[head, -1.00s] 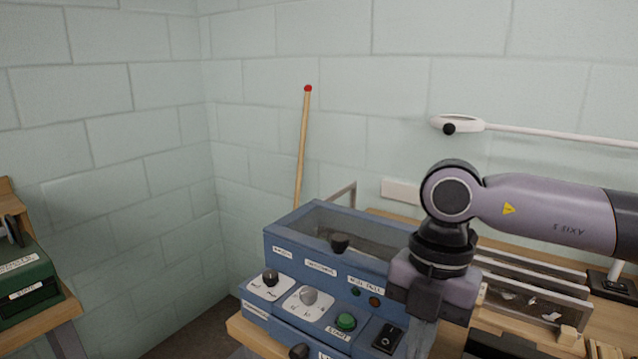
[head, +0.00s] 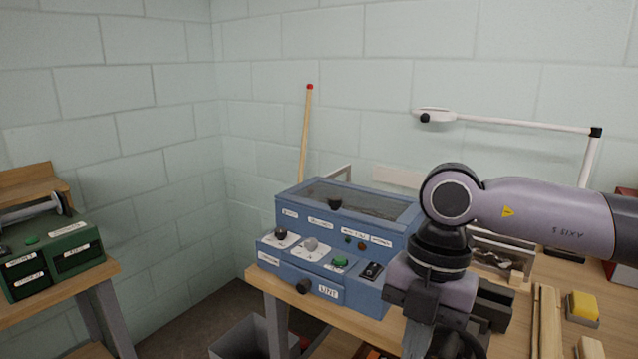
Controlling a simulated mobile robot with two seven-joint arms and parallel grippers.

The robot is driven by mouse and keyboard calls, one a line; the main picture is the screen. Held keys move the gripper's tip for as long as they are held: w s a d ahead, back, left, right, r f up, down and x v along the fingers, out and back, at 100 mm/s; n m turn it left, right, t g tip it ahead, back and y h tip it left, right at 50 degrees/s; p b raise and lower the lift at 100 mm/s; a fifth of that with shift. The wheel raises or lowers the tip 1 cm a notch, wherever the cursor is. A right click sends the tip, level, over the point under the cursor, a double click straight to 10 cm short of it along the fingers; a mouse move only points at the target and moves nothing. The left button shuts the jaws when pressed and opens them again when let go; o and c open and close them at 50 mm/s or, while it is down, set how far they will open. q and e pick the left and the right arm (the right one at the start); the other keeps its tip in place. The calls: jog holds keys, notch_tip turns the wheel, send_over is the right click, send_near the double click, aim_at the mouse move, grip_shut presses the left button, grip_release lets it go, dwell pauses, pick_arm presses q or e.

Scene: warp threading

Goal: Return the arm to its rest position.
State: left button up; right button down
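My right arm (head: 540,211) comes in from the right edge, bends at a round joint and points down. Its gripper (head: 432,338) hangs in front of the right end of the blue machine, over the wooden bench as seen from here. The fingers run toward the bottom edge and the tips are not clear, so I cannot tell whether they are open. I see nothing held. The blue machine (head: 322,286) stands on the bench, with knobs, a green button, a switch and a clear lid. My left arm and gripper are out of view.
The bench (head: 512,340) also holds wooden strips (head: 545,318) and a yellow block (head: 582,306) at right. A white lamp arm (head: 520,124) spans behind. A green box (head: 62,254) sits on a left table. A grey bin (head: 240,340) stands between the tables.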

jog(key=s+a+f+n+g+y, duration=0.3)
jog(key=s+a+y, duration=0.1)
jog(key=a, duration=0.4)
jog(key=s+a+r+m+g+y, duration=0.1)
jog(key=s+a+r+y, duration=0.15)
jog(key=a+y, duration=0.35)
jog(key=s+a+r+m+g+y, duration=0.1)
jog(key=s+a+r+y, duration=0.1)
jog(key=a+r+y, duration=0.45)
jog(key=w+d+f+m+t+y, duration=0.45)
jog(key=w+d+m+t, duration=0.2)
jog(key=m+t, duration=0.5)
jog(key=w+d+f+m+t+h, duration=0.5)
jog(key=d+f+m+t+h, duration=0.3)
jog(key=f+m+t+h, duration=0.3)
jog(key=s+d+f+m+g+h, duration=0.1)
jog(key=s+d+f+h, duration=0.2)
jog(key=s+d+f, duration=0.2)
jog(key=s+d+f+m+g+h, duration=0.2)
jog(key=s+d+f+h, duration=0.1)
jog(key=f, duration=0.8)
jog(key=s+d+f+m+g+h, duration=0.2)
jog(key=s+d+f+h, duration=0.1)
jog(key=s+d+f, duration=0.3)
notch_tip(320, 180, down, 2)
jog(key=shift+s+d, duration=0.35)
jog(key=shift+w+m, duration=0.1)
jog(key=shift+m, duration=0.15)
